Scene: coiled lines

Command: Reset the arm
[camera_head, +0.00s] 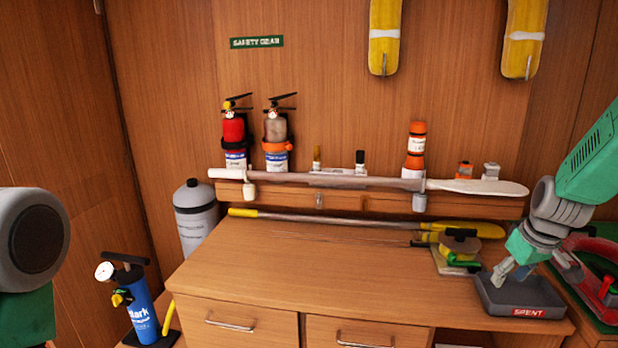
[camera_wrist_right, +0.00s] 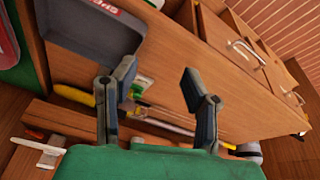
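My right arm (camera_head: 590,165) comes in from the right, green and grey. My right gripper (camera_head: 514,272) points down over the dark grey tray marked "SPENT" (camera_head: 520,300) at the right end of the desk. In the right wrist view the right gripper's fingers (camera_wrist_right: 160,85) stand wide apart with nothing held between them. The tray also shows there at upper left (camera_wrist_right: 85,30), and its visible inside looks empty.
A wooden desk (camera_head: 300,270) has clear room in its middle. A paddle (camera_head: 470,187) and two fire extinguishers (camera_head: 233,130) (camera_head: 276,130) are at the back. A blue pump (camera_head: 140,305) stands left.

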